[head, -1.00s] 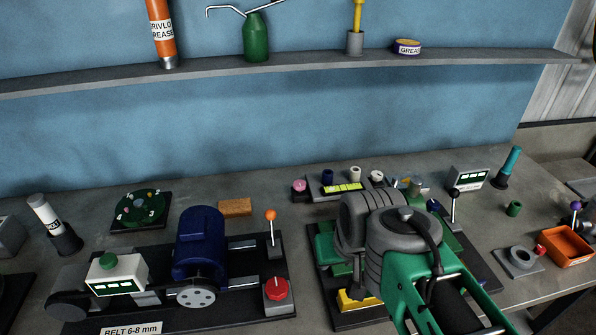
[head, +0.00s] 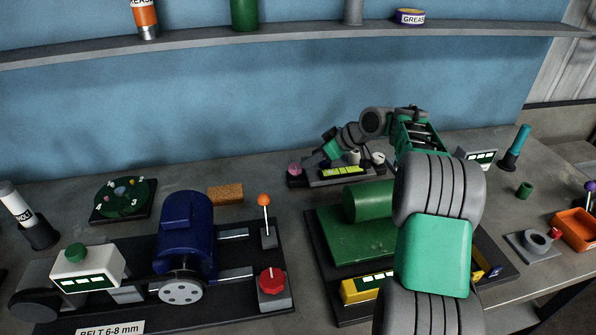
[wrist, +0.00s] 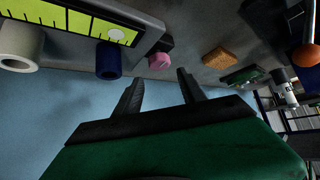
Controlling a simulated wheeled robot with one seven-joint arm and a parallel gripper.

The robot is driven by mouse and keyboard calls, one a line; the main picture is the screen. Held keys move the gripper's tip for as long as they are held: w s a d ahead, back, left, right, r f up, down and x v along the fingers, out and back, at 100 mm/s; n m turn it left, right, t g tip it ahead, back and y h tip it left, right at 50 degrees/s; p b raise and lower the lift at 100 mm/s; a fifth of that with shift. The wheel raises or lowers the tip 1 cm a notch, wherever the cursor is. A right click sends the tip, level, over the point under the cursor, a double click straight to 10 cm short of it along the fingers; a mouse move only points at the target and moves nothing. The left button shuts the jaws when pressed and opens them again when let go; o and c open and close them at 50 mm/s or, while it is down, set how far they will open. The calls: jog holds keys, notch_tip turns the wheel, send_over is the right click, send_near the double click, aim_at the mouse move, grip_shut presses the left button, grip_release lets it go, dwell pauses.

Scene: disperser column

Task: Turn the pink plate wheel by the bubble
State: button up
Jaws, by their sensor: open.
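The pink plate wheel (head: 293,170) sits at the left end of the dark level block at the back of the bench. In the wrist view the pink wheel (wrist: 159,60) lies just beyond the fingertips, roughly between them. My gripper (wrist: 157,76) is open and empty, apart from the wheel. In the head view my gripper (head: 325,156) hangs over the left part of the block, close to the wheel. The yellow-green bubble scale (head: 343,171) faces front. In the wrist view the scale (wrist: 70,22) carries a pale round bubble (wrist: 116,34) near its pink-wheel end.
A dark blue wheel (wrist: 109,60) and a cream wheel (wrist: 20,46) stand beside the scale. A brown block (head: 225,194) lies left of the level block with bare bench between. A blue motor (head: 187,230) and a green cylinder (head: 369,201) stand in front.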

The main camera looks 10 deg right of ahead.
aim_at(296, 168)
jog(key=p+x, duration=0.1)
jog(key=x, duration=0.6)
jog(key=shift+w+a+f+p, duration=0.2)
jog(key=shift+w+f+p, duration=0.05)
jog(key=shift+f+p, duration=0.05)
jog(key=shift+c, duration=0.5)
grip_shut()
jog(key=m+b, duration=0.1)
jog(key=b, duration=0.1)
jog(key=t+h+b, duration=0.1)
jog(key=b, duration=0.1)
jog(key=shift+s+a+f+m, duration=0.1)
jog(key=shift+a+f+m, duration=0.05)
jog(key=shift+f+m, duration=0.2)
jog(key=m+h+b, duration=0.1)
jog(key=m+b, duration=0.1)
jog(key=shift+a+r+t+b, duration=0.1)
jog(key=shift+r+t+b, duration=0.05)
jog(key=shift+t+b, duration=0.15)
jog(key=shift+r+m+h, duration=0.25)
jog(key=shift+m+h, duration=0.1)
jog(key=shift+h, duration=0.15)
